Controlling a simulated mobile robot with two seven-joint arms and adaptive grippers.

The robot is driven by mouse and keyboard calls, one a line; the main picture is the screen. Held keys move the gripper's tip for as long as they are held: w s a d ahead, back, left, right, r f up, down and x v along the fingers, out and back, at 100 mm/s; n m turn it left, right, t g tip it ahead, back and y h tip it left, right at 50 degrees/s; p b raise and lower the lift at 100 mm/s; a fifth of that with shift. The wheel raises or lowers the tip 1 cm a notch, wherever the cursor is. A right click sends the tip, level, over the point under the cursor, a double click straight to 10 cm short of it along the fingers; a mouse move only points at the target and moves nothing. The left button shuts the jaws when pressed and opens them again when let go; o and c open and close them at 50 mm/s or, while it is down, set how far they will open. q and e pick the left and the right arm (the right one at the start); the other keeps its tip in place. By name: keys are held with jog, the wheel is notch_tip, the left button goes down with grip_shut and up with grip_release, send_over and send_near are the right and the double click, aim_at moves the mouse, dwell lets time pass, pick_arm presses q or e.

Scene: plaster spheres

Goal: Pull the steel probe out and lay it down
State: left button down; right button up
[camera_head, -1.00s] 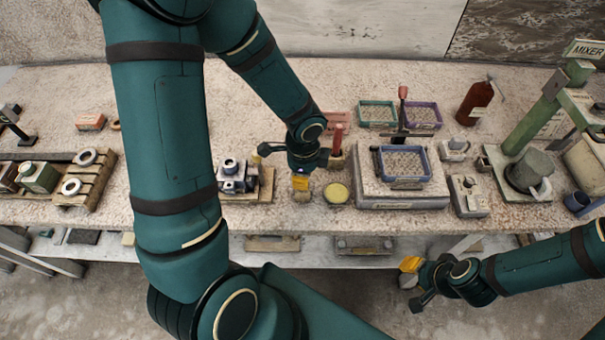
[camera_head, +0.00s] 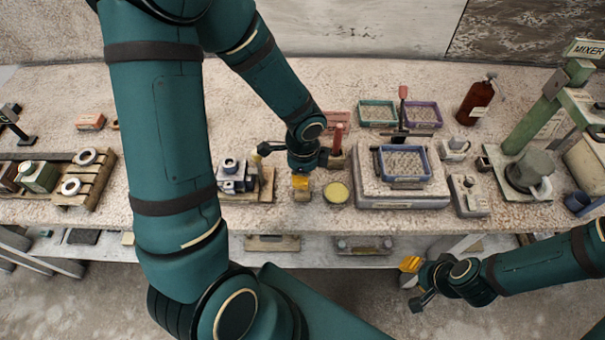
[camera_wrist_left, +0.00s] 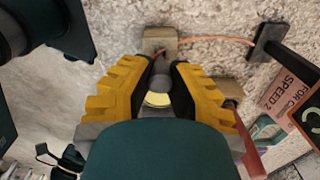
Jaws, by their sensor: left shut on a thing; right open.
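My left gripper (camera_head: 300,182) hangs low over the front of the bench, its yellow fingers pointing down by a small pale block (camera_head: 303,194). In the left wrist view the gripper (camera_wrist_left: 160,82) is closed around a grey rounded piece (camera_wrist_left: 160,86), which I take for the steel probe. Most of it is hidden by the fingers and the wrist. I cannot tell whether its tip is still inside something. The block (camera_wrist_left: 155,40) lies just beyond the fingertips, with an orange cord running from it. My right gripper (camera_head: 411,283) is open and empty in front of the bench.
A yellow dish (camera_head: 336,193) lies right of the left gripper. A blue-rimmed tray on a grey machine (camera_head: 403,203) stands further right. A fixture on a wooden base (camera_head: 262,187) stands close on the left. A red-handled tool (camera_head: 337,150) stands behind.

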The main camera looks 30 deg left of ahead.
pick_arm(q)
jog(key=shift+f+b, duration=0.7)
dwell(0.6)
jog(key=c, duration=0.9)
grip_release()
jog(key=shift+c, duration=0.2)
jog(key=shift+r, duration=0.15)
jog(key=shift+r+p, duration=1.8)
jog(key=shift+r, duration=0.1)
